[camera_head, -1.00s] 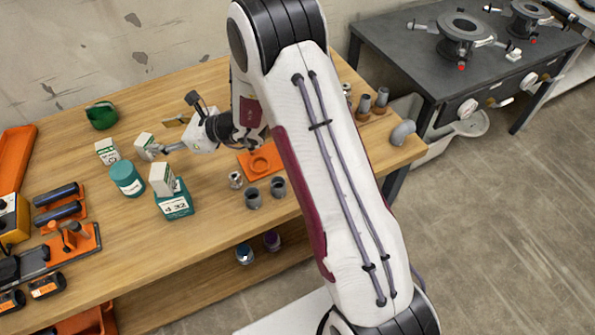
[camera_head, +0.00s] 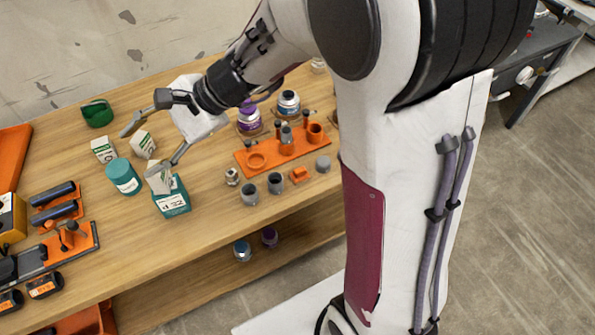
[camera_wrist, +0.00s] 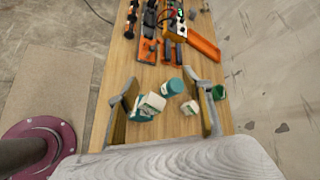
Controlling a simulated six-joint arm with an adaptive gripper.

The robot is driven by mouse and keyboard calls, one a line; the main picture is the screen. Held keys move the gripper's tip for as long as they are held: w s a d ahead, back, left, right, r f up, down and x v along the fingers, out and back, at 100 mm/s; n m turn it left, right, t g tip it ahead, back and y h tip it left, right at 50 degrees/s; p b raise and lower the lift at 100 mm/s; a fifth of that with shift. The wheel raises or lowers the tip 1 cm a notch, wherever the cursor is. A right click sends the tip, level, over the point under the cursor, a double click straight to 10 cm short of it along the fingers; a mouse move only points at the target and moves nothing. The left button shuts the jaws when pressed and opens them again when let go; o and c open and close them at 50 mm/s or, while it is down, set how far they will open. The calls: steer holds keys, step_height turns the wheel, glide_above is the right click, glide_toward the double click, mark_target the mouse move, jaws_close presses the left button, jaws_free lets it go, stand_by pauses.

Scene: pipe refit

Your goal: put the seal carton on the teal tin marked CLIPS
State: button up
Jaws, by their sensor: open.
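The teal tin (camera_head: 123,177) stands upright on the bench with nothing on its lid; its label is too small to read. It also shows in the wrist view (camera_wrist: 173,87). Three white-and-green cartons are near it: one behind left (camera_head: 104,150), one behind right (camera_head: 142,145), and one (camera_head: 159,179) on a teal box (camera_head: 173,204). I cannot read which is the seal carton. My gripper (camera_head: 137,153) is open and empty above this group, fingers spread wide. In the wrist view the tin, box and two cartons appear between the fingers.
A green object (camera_head: 98,113) lies behind, near the wall. Orange tool holders (camera_head: 78,240) are at left. Grey cups (camera_head: 275,183) and an orange fixture (camera_head: 257,160) are to the right. The bench front below the teal box is clear.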

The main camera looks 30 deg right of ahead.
steer(key=s+d+r+n+t+h, duration=0.1)
steer(key=s+d+n+h, duration=0.4)
steer(key=s+d, duration=0.5)
steer(key=s+d+r+n+t+h, duration=0.1)
steer(key=s+d+r+n+h, duration=0.2)
steer(key=s+d, duration=0.8)
steer(key=n+h, duration=0.2)
steer(key=n, duration=0.2)
steer(key=shift+s+n, duration=0.3)
steer(key=shift+n, duration=0.1)
steer(key=shift+o, duration=0.6)
steer(key=shift+w+r, duration=0.1)
steer(key=shift+r, duration=0.05)
